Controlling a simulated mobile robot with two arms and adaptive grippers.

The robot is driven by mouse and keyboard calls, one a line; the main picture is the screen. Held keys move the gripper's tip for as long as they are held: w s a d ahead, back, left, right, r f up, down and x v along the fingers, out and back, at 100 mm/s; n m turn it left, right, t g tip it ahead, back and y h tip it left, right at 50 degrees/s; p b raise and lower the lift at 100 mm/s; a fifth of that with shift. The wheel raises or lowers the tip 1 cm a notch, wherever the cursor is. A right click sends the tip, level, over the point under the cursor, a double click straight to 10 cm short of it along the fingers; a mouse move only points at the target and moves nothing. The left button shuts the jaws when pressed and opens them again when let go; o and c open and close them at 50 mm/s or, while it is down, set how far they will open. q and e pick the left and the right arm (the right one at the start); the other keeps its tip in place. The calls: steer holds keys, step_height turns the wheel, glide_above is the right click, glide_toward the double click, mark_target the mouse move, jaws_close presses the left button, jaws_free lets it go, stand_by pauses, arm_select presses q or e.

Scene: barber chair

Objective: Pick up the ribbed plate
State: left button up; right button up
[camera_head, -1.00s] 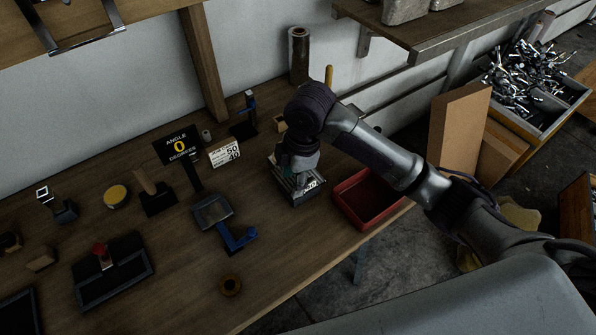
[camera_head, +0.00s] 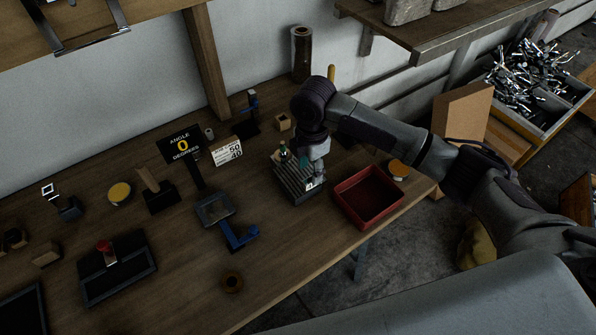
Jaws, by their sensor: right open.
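The ribbed plate (camera_head: 294,189) is a dark grey block with parallel ridges, lying on the wooden bench left of the red tray. My right gripper (camera_head: 312,171) points down at the plate's right part, with its fingers open. Part of the plate is hidden behind the gripper, and I cannot tell whether the fingers touch it. A small green-topped item (camera_head: 283,152) shows at the plate's back edge. My left gripper is not in view.
A red tray (camera_head: 345,213) stands close to the plate's right. A blue-handled tool (camera_head: 238,238) and a "50 40" card (camera_head: 227,151) lie to the left. The bench front edge is near.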

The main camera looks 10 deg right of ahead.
mark_target(310, 179)
steer(key=f, duration=0.2)
steer(key=f+p, duration=0.1)
steer(key=f, duration=0.2)
steer(key=shift+s, duration=0.2)
steer(key=shift+r, duration=0.1)
jaws_close()
